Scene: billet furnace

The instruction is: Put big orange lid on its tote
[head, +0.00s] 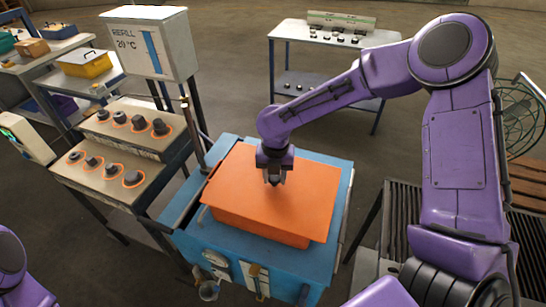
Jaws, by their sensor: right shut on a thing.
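The big orange lid (310,188) is a wide flat panel. It lies over the orange tote (262,232), whose front wall shows below the lid's near edge. I cannot tell whether the lid is fully seated or slightly above the rim. The tote stands on a blue cabinet (330,258). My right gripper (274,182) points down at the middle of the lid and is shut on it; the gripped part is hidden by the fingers. My left gripper is out of view.
A sloped console with several knobs (125,140) and a white refill tank (150,45) stand to the left. A slatted rack (400,210) is at the right. A table (330,38) with small parts stands behind, with open floor before it.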

